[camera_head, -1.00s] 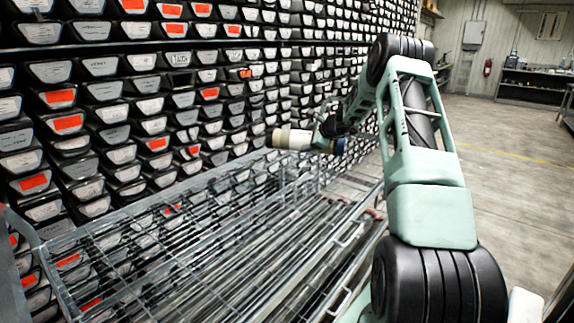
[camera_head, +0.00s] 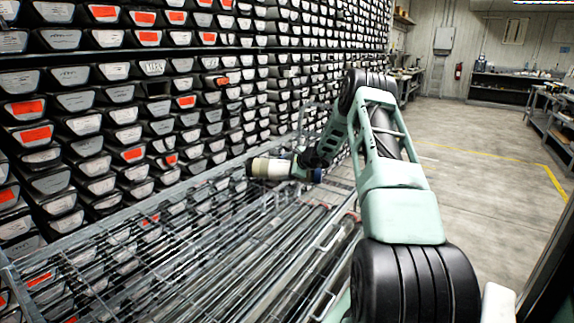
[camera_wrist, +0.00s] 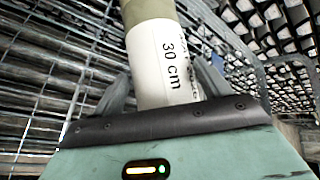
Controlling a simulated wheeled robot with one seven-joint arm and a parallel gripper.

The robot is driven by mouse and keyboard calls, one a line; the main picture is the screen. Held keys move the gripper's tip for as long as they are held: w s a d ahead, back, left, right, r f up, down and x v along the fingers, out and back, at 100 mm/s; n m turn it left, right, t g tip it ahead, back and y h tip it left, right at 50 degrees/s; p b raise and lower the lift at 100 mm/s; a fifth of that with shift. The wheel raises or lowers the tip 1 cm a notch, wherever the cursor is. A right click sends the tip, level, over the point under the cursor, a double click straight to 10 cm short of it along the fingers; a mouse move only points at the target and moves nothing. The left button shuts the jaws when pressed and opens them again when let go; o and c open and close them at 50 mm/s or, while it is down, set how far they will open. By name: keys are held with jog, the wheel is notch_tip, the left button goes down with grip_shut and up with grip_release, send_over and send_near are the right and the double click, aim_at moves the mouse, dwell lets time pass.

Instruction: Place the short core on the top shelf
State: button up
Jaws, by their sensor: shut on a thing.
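The short core (camera_head: 272,168) is a pale cylinder with a white label and a blue end. It lies about level in the head view, above the wire rack. In the wrist view the core (camera_wrist: 162,60) shows a white label reading "30 cm" and an olive-coloured far part. My gripper (camera_wrist: 160,92) is shut around the labelled part, with a grey finger on each side. In the head view my gripper (camera_head: 303,165) is small and partly hidden by the core and my arm. The wire rack (camera_head: 150,230) has a wire mesh top, with long bars showing below it.
A wall of stacked core trays (camera_head: 90,110) with white and orange labels stands behind the rack on the left. The concrete floor (camera_head: 480,200) on the right is open. Workbenches (camera_head: 500,88) and a fire extinguisher (camera_head: 458,71) are at the back.

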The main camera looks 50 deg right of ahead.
jog(key=shift+w+r, duration=0.1)
jog(key=shift+r, duration=0.1)
jog(key=o, duration=2.1)
jog(key=shift+f, duration=0.25)
jog(key=shift+c, duration=0.2)
jog(key=b+v, duration=0.2)
jog(key=v, duration=1)
